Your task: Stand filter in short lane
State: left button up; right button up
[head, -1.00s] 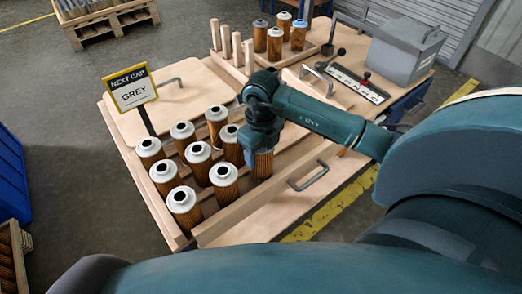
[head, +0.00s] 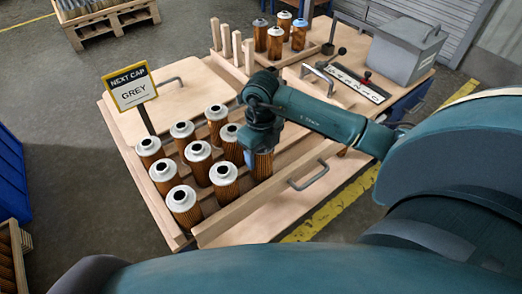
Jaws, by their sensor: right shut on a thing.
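My right gripper (head: 257,153) points down at the right side of the tray and is shut on a filter (head: 264,166). This filter has an amber pleated body and looks upright. Its cap is hidden by the gripper, and I cannot tell whether its base touches the tray. Silver-capped filters stand in lanes to the left: three in the left lane, such as this front one (head: 184,207), and three in the middle lane, such as this front one (head: 224,183). Two stand farther back in the right lane, a rear one (head: 217,124) and a nearer one (head: 231,143). My left gripper is not in view.
A sign (head: 131,88) reads "NEXT CAP GREY". A wooden rail (head: 225,221) edges the tray's right side, with a metal handle (head: 309,176) beyond. Wooden posts (head: 237,48) and more filters (head: 275,43) stand behind. A grey box (head: 402,50) is at the back right.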

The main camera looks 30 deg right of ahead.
jog(key=shift+f+b, duration=0.4)
jog(key=shift+f, duration=0.2)
jog(key=shift+f+b, duration=0.65)
jog(key=shift+f, duration=0.1)
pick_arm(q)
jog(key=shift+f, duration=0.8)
pick_arm(e)
jog(key=o, duration=1.1)
jog(key=shift+w+r, duration=0.1)
jog(key=shift+r, duration=0.7)
notch_tip(320, 180, up, 10)
jog(key=shift+r, duration=0.8)
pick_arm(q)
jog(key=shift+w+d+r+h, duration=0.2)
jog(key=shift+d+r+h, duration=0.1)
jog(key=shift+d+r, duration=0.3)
